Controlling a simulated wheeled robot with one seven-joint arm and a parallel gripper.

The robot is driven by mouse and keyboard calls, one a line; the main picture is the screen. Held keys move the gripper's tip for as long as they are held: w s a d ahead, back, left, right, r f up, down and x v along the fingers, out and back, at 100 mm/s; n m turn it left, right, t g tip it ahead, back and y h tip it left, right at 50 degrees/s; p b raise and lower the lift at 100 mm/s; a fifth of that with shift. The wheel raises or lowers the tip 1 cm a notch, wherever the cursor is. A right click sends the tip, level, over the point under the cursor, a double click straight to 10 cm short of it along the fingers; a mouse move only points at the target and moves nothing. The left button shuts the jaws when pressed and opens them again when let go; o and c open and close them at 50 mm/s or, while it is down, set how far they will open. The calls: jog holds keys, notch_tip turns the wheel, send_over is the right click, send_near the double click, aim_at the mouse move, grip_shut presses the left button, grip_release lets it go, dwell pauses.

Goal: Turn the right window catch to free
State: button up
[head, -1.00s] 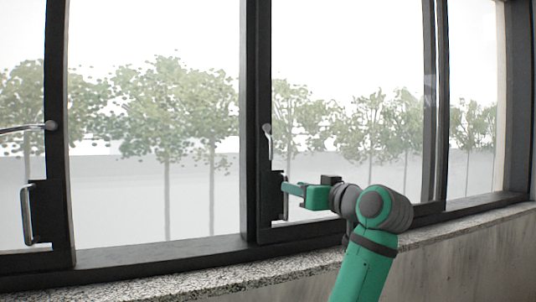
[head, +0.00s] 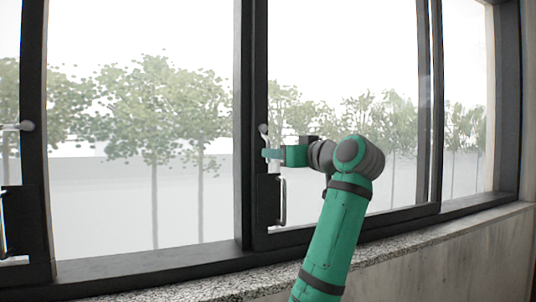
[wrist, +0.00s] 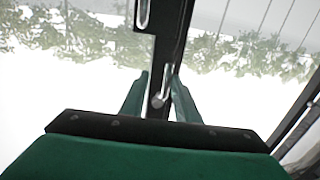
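The right window catch (head: 263,129) is a small light metal lever with a round knob end, on the dark upright frame of the right sash. In the head view its lower part is hidden by my gripper (head: 268,153). In the wrist view the catch (wrist: 166,77) lies between the two green fingers of my gripper (wrist: 158,75), its lever pointing from the round end towards the sash handle. The fingers stand apart on either side of it; whether either touches it I cannot tell. A left catch (head: 17,126) has its lever lying roughly level.
A pull handle on a dark plate (head: 267,202) sits just below the right catch; the handle also shows in the wrist view (wrist: 143,13). Another handle plate (head: 22,222) is at far left. A speckled sill (head: 215,285) runs below the windows.

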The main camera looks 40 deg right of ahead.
jog(key=shift+w+a, duration=0.3)
jog(key=shift+w, duration=0.45)
jog(key=shift+w+a, duration=0.25)
jog(key=shift+w, duration=0.5)
grip_shut()
